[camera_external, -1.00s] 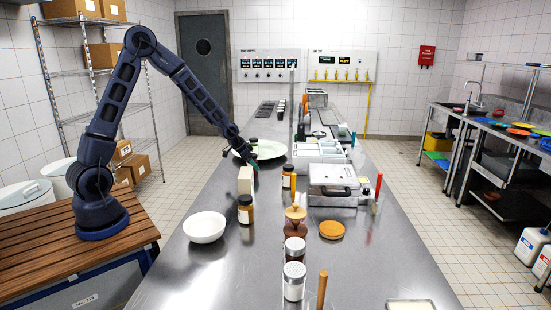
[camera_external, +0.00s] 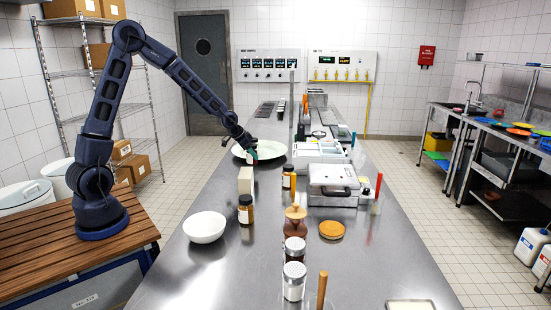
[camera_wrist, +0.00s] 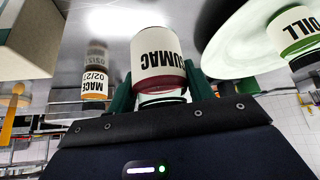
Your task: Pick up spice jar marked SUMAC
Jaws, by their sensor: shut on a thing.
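The spice jar marked SUMAC (camera_wrist: 157,52) fills the top middle of the wrist view, with a white label and a dark red band, its lettering upside down. My gripper (camera_wrist: 160,88) has its green fingers on either side of the jar and is shut on it. In the external view my gripper (camera_external: 251,158) is over the far-left part of the steel counter, at the front of the large pale plate (camera_external: 272,150). The jar is small there and partly covered by the fingers.
A beige box (camera_external: 245,181), two brown jars (camera_external: 246,210) (camera_external: 287,178) and a white bowl (camera_external: 204,227) stand nearer on the counter.

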